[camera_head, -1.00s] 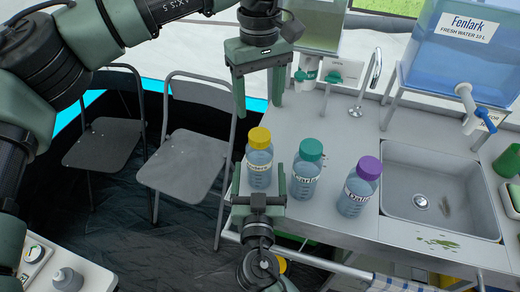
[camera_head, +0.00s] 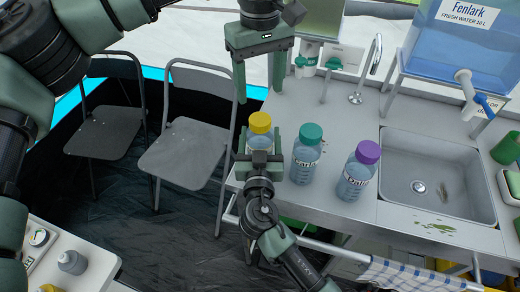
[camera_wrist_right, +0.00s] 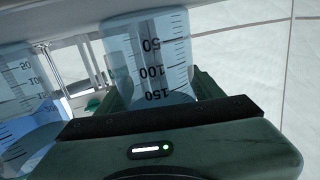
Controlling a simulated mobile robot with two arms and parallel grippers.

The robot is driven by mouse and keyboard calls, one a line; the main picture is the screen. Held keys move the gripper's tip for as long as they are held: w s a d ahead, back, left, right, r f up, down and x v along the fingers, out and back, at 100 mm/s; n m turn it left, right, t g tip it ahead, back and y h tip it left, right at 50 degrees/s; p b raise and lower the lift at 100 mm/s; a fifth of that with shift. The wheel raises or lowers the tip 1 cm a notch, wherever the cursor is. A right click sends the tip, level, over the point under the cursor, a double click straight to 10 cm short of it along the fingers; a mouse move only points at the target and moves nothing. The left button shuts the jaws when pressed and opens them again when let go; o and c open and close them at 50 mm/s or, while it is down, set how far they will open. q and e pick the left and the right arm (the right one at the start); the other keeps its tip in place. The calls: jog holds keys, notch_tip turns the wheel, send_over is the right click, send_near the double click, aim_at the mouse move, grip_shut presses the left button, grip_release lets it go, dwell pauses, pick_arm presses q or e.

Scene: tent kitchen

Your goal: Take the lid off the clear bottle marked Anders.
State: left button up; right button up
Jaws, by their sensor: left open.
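A clear bottle with a yellow lid (camera_head: 260,122) stands at the counter's left edge. Its label is hidden now, but in the earlier head view it looks like it could read Anders. My right gripper (camera_head: 261,138) is at this bottle's front, with fingers on either side of its body. In the right wrist view, a clear bottle with measuring marks (camera_wrist_right: 150,60) is between the fingers; I cannot tell if they press on it. My left gripper (camera_head: 260,97) is open and empty, pointing down above and behind the yellow lid.
A teal-lidded bottle (camera_head: 307,160) and a purple-lidded bottle (camera_head: 357,175) stand close to the right. Further right are a sink (camera_head: 425,165) and a water tank (camera_head: 462,50). A tap (camera_head: 373,65) rises behind. Two folding chairs (camera_head: 185,150) stand left.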

aim_at(260, 119)
grip_shut()
pick_arm(q)
jog(key=m, duration=0.6)
jog(key=shift+s+d+m, duration=0.1)
jog(key=shift+m, duration=0.3)
jog(key=m, duration=0.6)
jog(key=shift+m, duration=0.4)
jog(key=shift+f, duration=4)
jog(key=shift+c, duration=0.3)
